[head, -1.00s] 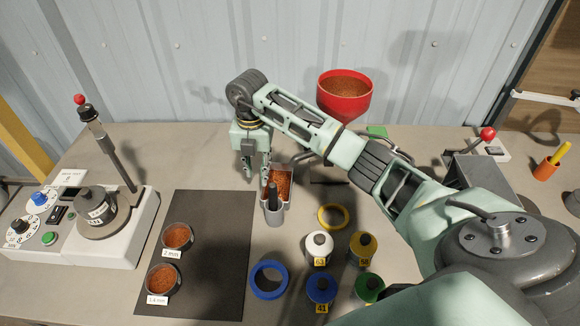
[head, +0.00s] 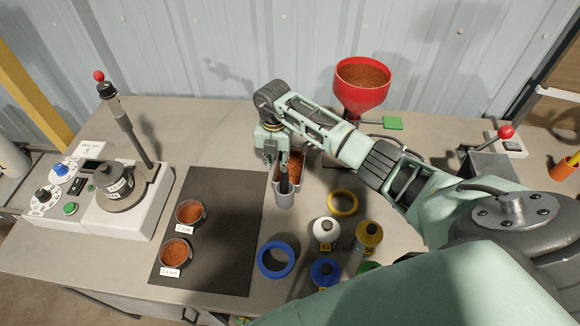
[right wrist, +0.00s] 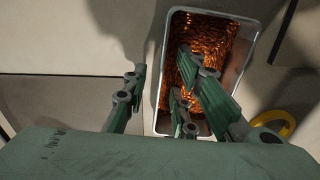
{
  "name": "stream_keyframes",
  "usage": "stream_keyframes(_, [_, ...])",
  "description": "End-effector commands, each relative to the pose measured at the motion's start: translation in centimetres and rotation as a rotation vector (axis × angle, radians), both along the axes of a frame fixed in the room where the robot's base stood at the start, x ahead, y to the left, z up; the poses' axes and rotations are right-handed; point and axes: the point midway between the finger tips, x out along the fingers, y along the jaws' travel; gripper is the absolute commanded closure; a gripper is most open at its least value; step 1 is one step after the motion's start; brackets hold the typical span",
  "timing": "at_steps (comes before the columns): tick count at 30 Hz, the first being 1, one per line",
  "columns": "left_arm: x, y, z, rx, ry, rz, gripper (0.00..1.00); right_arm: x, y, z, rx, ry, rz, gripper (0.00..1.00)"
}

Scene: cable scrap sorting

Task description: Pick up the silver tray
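The silver tray (head: 301,184) holds copper-coloured scrap (head: 291,166) and stands on the bench just right of the dark mat. In the right wrist view, the tray (right wrist: 246,42) lies under my fingers. My right gripper (head: 276,157) points down at the tray's left side. In the right wrist view, the right gripper (right wrist: 165,85) is open, one finger left of the tray and the other over its inside. I cannot tell whether either finger touches the wall. My left gripper is not in view.
A red funnel (head: 362,90) stands behind my right arm. Yellow (head: 342,203) and blue (head: 276,259) rings and several small jars are in front. Two dishes of granules (head: 190,212) sit on the dark mat (head: 222,225). A machine (head: 118,205) stands left.

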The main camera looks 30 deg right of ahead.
Motion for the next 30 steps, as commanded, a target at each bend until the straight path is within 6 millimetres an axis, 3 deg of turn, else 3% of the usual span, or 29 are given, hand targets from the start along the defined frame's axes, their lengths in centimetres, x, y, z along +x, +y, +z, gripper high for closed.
stream_keyframes(4, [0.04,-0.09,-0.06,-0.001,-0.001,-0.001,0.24,0.01,0.01,-0.01,0.000,0.000,0.000,0.75])
stream_keyframes(13, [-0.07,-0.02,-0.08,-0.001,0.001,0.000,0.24,0.00,-0.01,0.03,0.000,0.000,0.000,1.00])
stream_keyframes(30, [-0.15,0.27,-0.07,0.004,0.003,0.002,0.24,0.06,0.00,0.15,0.000,-0.001,0.000,1.00])
